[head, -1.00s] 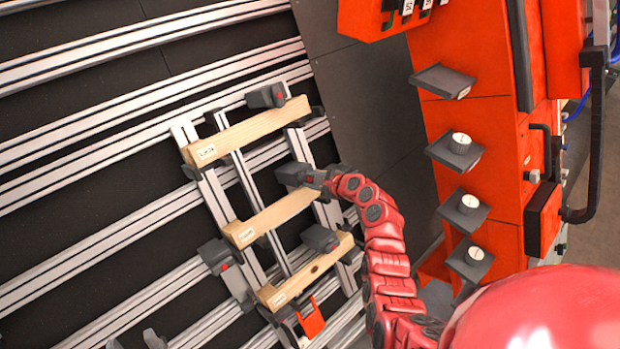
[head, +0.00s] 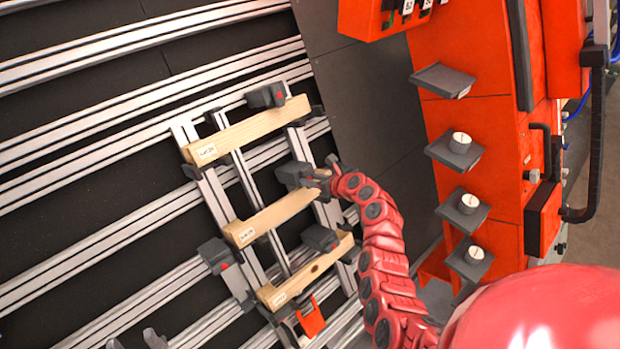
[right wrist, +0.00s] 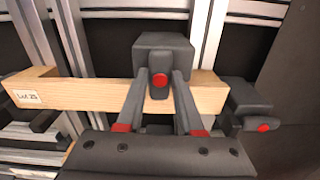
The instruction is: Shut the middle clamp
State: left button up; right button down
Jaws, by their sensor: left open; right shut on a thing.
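The middle clamp (head: 293,173) is a dark grey block with a red button, at the right end of the middle wooden slat (head: 283,213). In the right wrist view the clamp block (right wrist: 163,50) stands behind a slat (right wrist: 85,95), its red button between my fingers. My right gripper (right wrist: 161,88) is shut on the clamp, its two grey fingers crossing in front of the slat. Its fingertips are small in the head view (head: 312,182). I cannot tell whether the clamp is fully shut. My left gripper (head: 134,341) is open and empty at the lower left edge.
Similar clamps sit at the top slat (head: 265,95) and bottom slat (head: 320,238). A grey part with a red button (right wrist: 252,105) lies at the slat's right end. An orange cabinet (head: 485,120) with small shelves stands to the right.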

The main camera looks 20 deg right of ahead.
jog(key=c, duration=0.7)
grip_release()
jog(key=shift+v, duration=4.55)
